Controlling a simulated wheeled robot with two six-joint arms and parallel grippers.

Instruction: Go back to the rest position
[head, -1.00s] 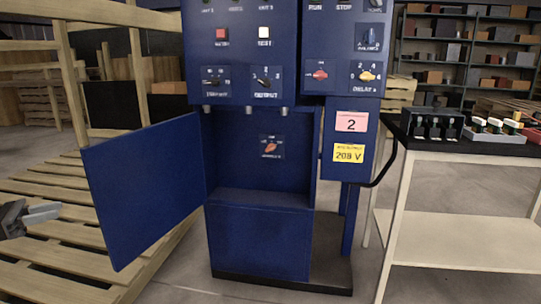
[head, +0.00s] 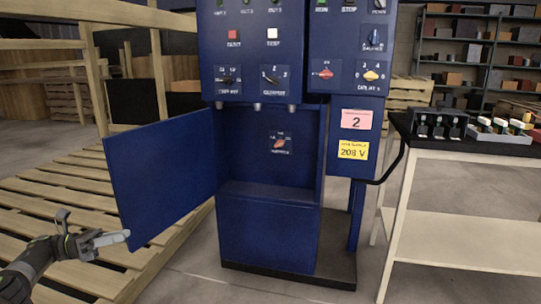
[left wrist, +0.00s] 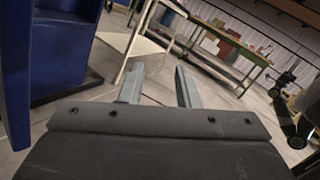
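My left gripper (head: 99,240) is at the lower left in the head view, beside the lower part of the open blue door (head: 160,180) of the control cabinet. Whether it touches the door is hard to tell. In the left wrist view its two fingers (left wrist: 158,88) stand apart with nothing between them. The blue cabinet (head: 265,235) stands in the middle, with knobs and buttons on its upper panels and an open bay below holding a small red-orange knob (head: 281,142). My right gripper is in neither view.
A white-framed table (head: 460,210) stands on the right with a black box of parts (head: 438,126) and a light tray (head: 500,133) on its dark top. Wooden pallets (head: 60,190) lie at the left. Shelves (head: 470,60) with boxes stand behind. Grey floor shows in front.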

